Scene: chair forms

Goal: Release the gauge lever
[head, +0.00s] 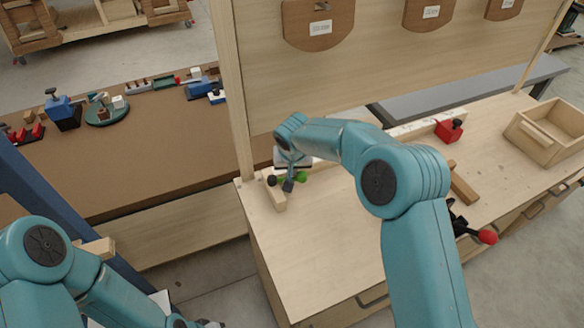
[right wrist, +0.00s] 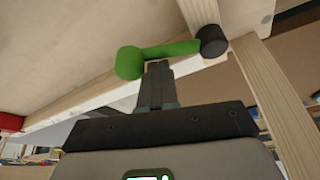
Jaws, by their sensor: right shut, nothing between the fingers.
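The gauge lever (head: 300,178) is a small green bar at the left end of the light wooden bench, by a wooden block with a black knob (head: 271,181). In the right wrist view the green lever (right wrist: 172,49) runs from a round green end at left to a black cylinder (right wrist: 212,40) at right. My right gripper (head: 288,186) is shut and empty, its fingertips (right wrist: 158,66) close beside the lever's middle. I cannot tell whether they touch it. My left arm is at the lower left; its gripper fingers are out of the picture.
A wooden upright and back panel (head: 390,80) rise behind the bench (head: 330,230). A red block (head: 449,130), an open wooden box (head: 545,135) and a red-knobbed lever (head: 487,237) are to the right. A brown table (head: 150,150) with tools stands at left.

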